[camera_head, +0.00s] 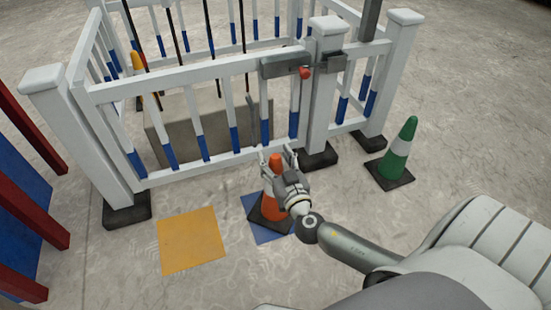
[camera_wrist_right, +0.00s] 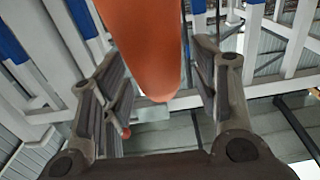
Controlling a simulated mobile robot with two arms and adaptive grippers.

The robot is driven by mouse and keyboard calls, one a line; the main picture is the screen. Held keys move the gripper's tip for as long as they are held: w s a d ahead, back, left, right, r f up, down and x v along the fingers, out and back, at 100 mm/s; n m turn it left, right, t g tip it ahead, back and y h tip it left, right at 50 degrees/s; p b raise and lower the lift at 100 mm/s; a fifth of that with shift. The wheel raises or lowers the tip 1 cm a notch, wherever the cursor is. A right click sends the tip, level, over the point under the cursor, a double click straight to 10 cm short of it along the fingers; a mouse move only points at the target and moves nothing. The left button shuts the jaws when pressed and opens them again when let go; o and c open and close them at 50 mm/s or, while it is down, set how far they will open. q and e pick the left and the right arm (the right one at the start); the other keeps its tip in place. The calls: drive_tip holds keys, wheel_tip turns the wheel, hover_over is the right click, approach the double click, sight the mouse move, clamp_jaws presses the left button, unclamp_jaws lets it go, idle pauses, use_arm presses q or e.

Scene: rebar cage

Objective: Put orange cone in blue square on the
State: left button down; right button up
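The orange cone (camera_head: 270,204) stands upright with its dark base over the blue square (camera_head: 276,236), whose blue edges show at the left and front. Whether the base rests fully on the square is hard to tell. My right gripper (camera_head: 278,158) is at the cone's upper part, with a finger on either side. In the right wrist view the orange cone (camera_wrist_right: 150,45) lies between the spread fingers of the right gripper (camera_wrist_right: 165,85), with gaps visible beside it. My left gripper is not in view.
A yellow square (camera_head: 190,240) lies on the floor to the left. A green and white cone (camera_head: 399,152) stands at the right. A white fence (camera_head: 180,79) with blue-banded bars is just behind the orange cone. Red posts (camera_head: 30,215) stand at the left edge.

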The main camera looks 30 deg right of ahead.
drive_tip(key=shift+r, duration=0.15)
drive_tip(key=p+v, duration=0.1)
drive_tip(key=v, duration=1.1)
